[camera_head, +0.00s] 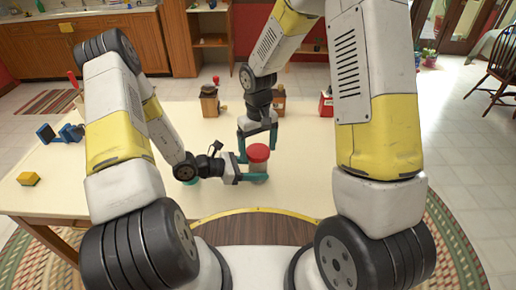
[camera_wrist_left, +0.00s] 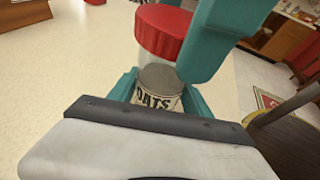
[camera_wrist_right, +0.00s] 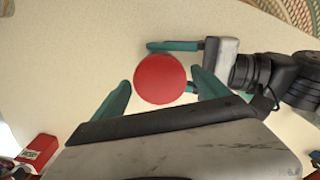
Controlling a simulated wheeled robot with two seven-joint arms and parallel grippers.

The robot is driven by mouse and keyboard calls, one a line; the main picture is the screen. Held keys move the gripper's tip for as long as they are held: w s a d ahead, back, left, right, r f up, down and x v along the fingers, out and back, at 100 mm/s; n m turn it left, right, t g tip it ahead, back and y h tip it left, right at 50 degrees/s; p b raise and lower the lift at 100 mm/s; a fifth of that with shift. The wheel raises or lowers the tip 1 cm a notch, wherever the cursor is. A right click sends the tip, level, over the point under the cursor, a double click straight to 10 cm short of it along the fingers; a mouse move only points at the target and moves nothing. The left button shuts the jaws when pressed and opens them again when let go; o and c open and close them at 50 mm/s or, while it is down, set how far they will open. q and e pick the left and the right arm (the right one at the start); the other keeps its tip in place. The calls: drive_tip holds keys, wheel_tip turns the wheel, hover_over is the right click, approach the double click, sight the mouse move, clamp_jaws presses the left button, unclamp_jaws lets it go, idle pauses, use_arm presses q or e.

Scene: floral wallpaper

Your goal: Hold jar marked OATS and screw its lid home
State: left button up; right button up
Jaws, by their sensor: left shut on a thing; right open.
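The jar marked OATS (camera_wrist_left: 158,92) is clear with a grey-brown filling and stands upright on the table, also seen in the head view (camera_head: 257,168). Its red lid (camera_head: 258,152) sits on top and shows as a red disc in the right wrist view (camera_wrist_right: 160,79); I cannot tell how tight it is. My left gripper (camera_head: 248,178) is shut on the jar's lower body from the left. My right gripper (camera_wrist_right: 158,92) points down from above, open, with its fingers on either side of the lid and a gap visible around it.
A teal-topped round thing (camera_head: 190,181) is partly hidden by my left wrist. Wooden grinder-like box (camera_head: 209,104), a red box (camera_head: 326,105) and blue thing (camera_head: 60,133) stand farther back or left.

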drive_tip(key=c, duration=1.1)
drive_tip(key=shift+o, duration=0.2)
drive_tip(key=m, duration=0.5)
drive_tip(key=shift+a+m, duration=0.1)
drive_tip(key=shift+m, duration=0.3)
drive_tip(key=m, duration=0.7)
drive_tip(key=o, duration=1.1)
drive_tip(key=shift+c, duration=0.2)
drive_tip(key=n, duration=0.6)
drive_tip(key=shift+n, duration=0.3)
drive_tip(key=n, duration=0.6)
